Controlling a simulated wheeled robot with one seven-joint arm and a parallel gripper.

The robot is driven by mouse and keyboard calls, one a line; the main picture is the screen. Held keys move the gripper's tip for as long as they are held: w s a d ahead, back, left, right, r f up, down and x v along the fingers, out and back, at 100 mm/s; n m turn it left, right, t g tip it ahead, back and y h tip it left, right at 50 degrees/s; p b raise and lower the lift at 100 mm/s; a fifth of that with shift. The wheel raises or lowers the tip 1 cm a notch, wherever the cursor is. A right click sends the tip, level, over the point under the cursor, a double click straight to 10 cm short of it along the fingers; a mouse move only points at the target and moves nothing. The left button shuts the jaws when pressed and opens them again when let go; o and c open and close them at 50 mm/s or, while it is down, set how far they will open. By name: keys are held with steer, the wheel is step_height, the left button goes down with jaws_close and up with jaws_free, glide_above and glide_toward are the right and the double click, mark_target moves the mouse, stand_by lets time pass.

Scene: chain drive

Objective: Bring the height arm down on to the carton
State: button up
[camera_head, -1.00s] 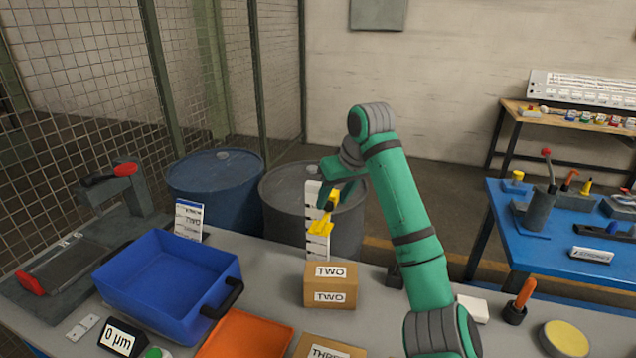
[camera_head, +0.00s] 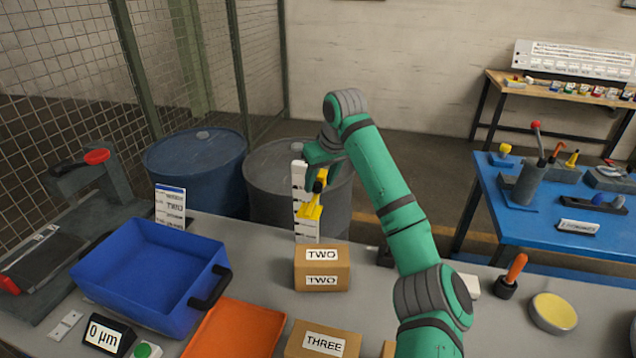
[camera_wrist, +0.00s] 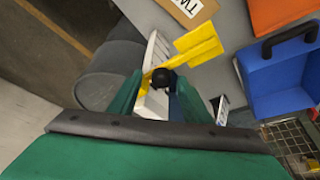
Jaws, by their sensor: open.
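The carton (camera_head: 322,268), brown and labelled TWO, stands on the grey table; a corner of it shows in the wrist view (camera_wrist: 189,10). Behind it rises a white upright scale (camera_head: 299,205) with dark marks. The yellow height arm (camera_head: 313,210) is on the scale, above the carton's top and apart from it. In the wrist view the yellow arm (camera_wrist: 198,44) ends near a black knob (camera_wrist: 164,80). My gripper (camera_head: 322,172) is at the scale, and its fingers (camera_wrist: 160,92) are open on either side of the knob. Contact with the knob cannot be told.
A blue bin (camera_head: 150,275) with a black handle stands left of the carton. An orange tray (camera_head: 235,335) and a carton labelled THREE (camera_head: 322,342) lie in front. Two drums (camera_head: 197,175) stand behind the table. A blue table (camera_head: 560,225) holds several tools at right.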

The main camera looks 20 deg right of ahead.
steer(key=shift+w+a+f, duration=0.15)
steer(key=shift+w+f, duration=0.1)
steer(key=shift+f, duration=0.25)
steer(key=shift+a, duration=0.1)
